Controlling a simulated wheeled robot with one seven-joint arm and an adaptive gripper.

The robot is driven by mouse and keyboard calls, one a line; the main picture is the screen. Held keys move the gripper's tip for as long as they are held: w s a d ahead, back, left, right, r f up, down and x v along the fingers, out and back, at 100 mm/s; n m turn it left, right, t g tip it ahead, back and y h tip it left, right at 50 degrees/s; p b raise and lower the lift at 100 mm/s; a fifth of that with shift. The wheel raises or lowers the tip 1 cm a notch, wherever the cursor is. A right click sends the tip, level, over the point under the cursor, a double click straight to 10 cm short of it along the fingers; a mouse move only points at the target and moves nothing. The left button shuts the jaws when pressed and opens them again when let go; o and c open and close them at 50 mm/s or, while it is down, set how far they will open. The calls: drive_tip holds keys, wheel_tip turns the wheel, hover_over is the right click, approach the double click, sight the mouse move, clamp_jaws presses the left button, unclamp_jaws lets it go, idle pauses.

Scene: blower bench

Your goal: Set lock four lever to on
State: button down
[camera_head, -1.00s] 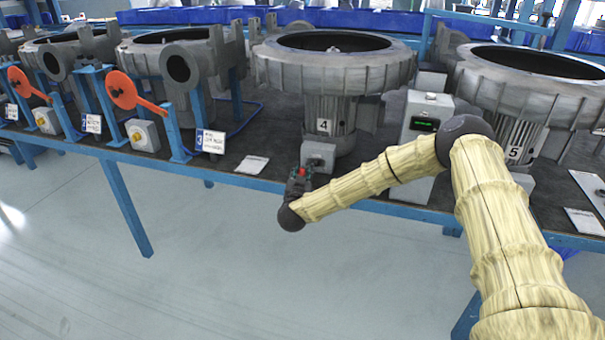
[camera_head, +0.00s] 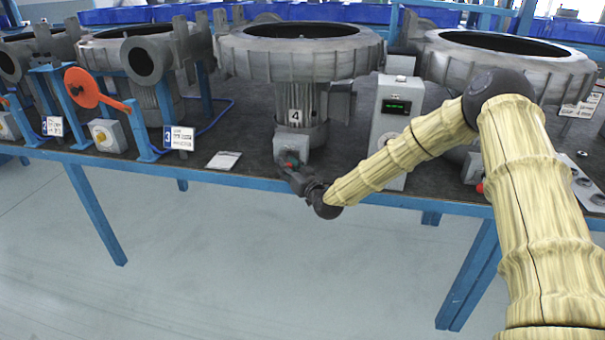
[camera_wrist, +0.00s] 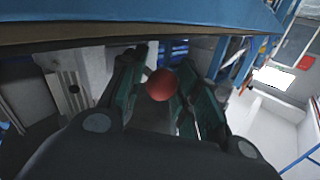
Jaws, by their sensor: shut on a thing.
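The lock four box (camera_head: 290,143) is a small grey box at the foot of the blower marked 4 (camera_head: 296,115), near the bench's front edge. My gripper (camera_head: 291,166) is at the front of this box, with a bit of red showing at its tips. In the wrist view, the lever's red ball knob (camera_wrist: 160,85) sits between the two dark green-padded fingers of my gripper (camera_wrist: 158,92). The gripper is shut on the lever. The lever's shaft is hidden, and I cannot tell its exact position.
A grey cabinet with a green display (camera_head: 397,107) stands right of the box, close to my forearm. Blower 5 (camera_head: 500,65) is farther right. An orange lever (camera_head: 85,88) and a label sign (camera_head: 179,138) are to the left. The floor before the bench is clear.

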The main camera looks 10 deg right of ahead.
drive_tip(key=shift+s+d+n+g+y+b, duration=0.1)
drive_tip(key=shift+d+n+g+y+b, duration=0.2)
drive_tip(key=shift+n+g+y+b, duration=0.45)
drive_tip(key=shift+s+d+n+g+y+b, duration=0.15)
drive_tip(key=shift+d+n+y+b, duration=0.2)
drive_tip(key=shift+n+y, duration=0.55)
drive_tip(key=shift+y, duration=0.45)
drive_tip(key=c, duration=1.1)
unclamp_jaws()
drive_tip(key=shift+w+a, duration=0.1)
drive_tip(key=shift+a, duration=0.05)
drive_tip(key=shift+d, duration=0.35)
drive_tip(key=v, duration=1.2)
drive_tip(key=shift+d, duration=0.1)
